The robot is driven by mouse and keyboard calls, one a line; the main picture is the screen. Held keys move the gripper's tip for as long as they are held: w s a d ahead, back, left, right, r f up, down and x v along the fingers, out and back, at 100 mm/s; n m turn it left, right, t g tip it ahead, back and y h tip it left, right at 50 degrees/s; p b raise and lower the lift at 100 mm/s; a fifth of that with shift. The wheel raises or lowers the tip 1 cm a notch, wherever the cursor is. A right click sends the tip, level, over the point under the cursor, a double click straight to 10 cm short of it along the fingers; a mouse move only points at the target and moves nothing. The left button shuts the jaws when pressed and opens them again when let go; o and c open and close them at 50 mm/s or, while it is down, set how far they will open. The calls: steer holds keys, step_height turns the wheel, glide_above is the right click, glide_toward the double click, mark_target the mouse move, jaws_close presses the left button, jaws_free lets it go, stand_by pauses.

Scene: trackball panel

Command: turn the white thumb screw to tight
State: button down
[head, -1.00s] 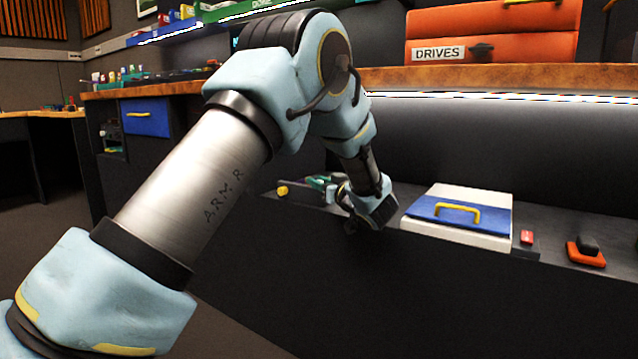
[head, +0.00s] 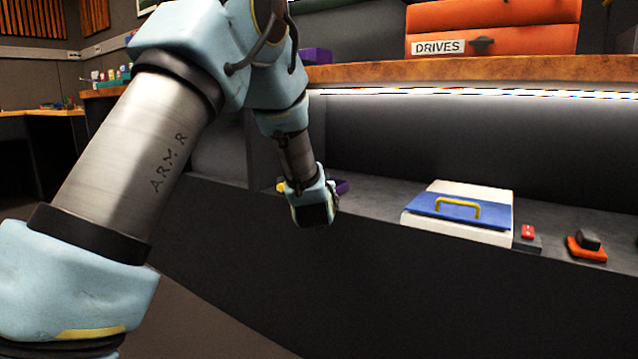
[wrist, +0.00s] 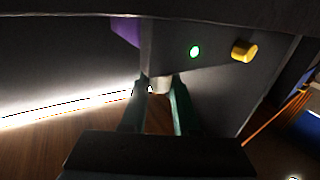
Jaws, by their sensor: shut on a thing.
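The white thumb screw (wrist: 161,84) shows as a small pale piece on the dark panel in the wrist view. My gripper (wrist: 160,100) has its two green fingers on either side of it, shut on it. The fingers and the dark wrist part hide much of the screw, so I cannot tell how far it is turned. A lit green lamp (wrist: 195,51) is on the panel just right of the screw. In the head view my gripper end (head: 314,205) is at the left part of the console, and the screw is hidden behind it.
A yellow knob (wrist: 245,51) sits right of the lamp. A purple part (wrist: 124,29) lies to the left. In the head view a white box with a blue lid (head: 460,206), a red switch (head: 527,232) and an orange-based black trackball or knob (head: 587,247) are farther right.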

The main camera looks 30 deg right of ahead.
steer(key=shift+m+g+h, duration=0.5)
steer(key=shift+m+h, duration=0.1)
steer(key=shift+h, duration=0.2)
steer(key=shift+b, duration=0.3)
steer(key=c, duration=0.7)
jaws_free()
steer(key=shift+o, duration=0.2)
steer(key=p+v, duration=0.2)
steer(key=v, duration=0.9)
steer(key=shift+w, duration=0.15)
